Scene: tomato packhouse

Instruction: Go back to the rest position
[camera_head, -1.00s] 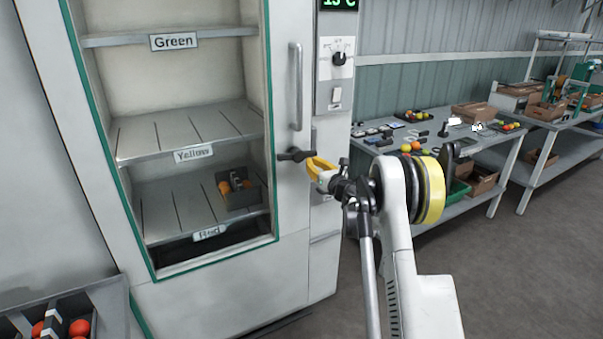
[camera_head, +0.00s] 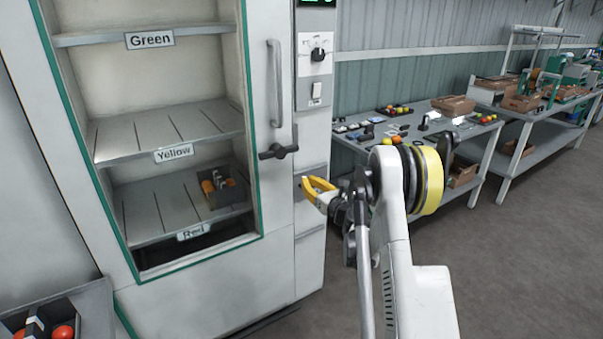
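My gripper (camera_head: 306,188) has yellow fingers and is in front of the right side of the cabinet, a little below and to the right of the dark door latch (camera_head: 279,151). The fingertips point left and show a gap between them, with nothing held. It is apart from the latch. The cabinet door (camera_head: 215,279) has a tall window and looks closed. Behind the window are shelves labelled Green (camera_head: 150,39), Yellow (camera_head: 173,154) and Red (camera_head: 193,231). A dark tray (camera_head: 229,203) with orange-red tomatoes is on the Red shelf.
A control panel (camera_head: 315,58) is right of the door handle (camera_head: 275,84). A worktable (camera_head: 470,135) with small items and boxes stands behind my arm. The floor (camera_head: 530,270) at right is clear.

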